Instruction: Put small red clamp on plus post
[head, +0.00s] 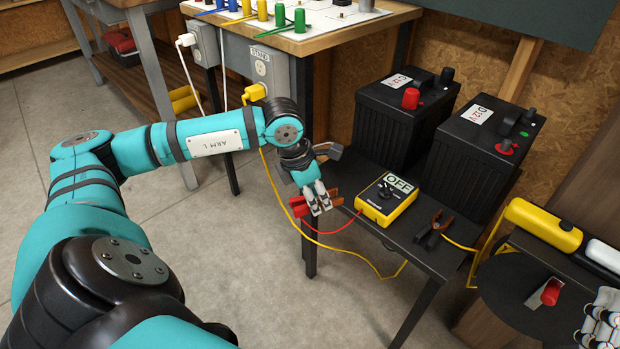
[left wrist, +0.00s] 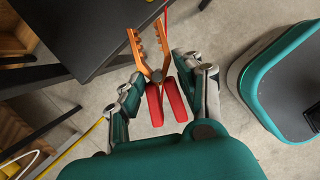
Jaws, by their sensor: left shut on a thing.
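My left gripper (head: 318,207) is shut on the small red clamp (head: 299,206), off the front-left edge of the black table. In the left wrist view the clamp's red handles (left wrist: 166,103) sit between the gripper's fingers (left wrist: 165,88), and its copper jaws (left wrist: 149,48) are spread in a V, empty. A red wire joins the clamp to the yellow meter (head: 386,198), which reads OFF. Two black batteries stand behind. The one marked D has a red-ringed post (head: 505,148); the one marked C has a red cap (head: 411,98).
The black table (head: 455,262) also holds a black clamp (head: 433,230) with copper jaws on a yellow wire. The meter and this clamp lie in front of the batteries. A yellow flashlight-like thing (head: 543,224) is at the right. A workbench (head: 330,38) stands behind my left arm.

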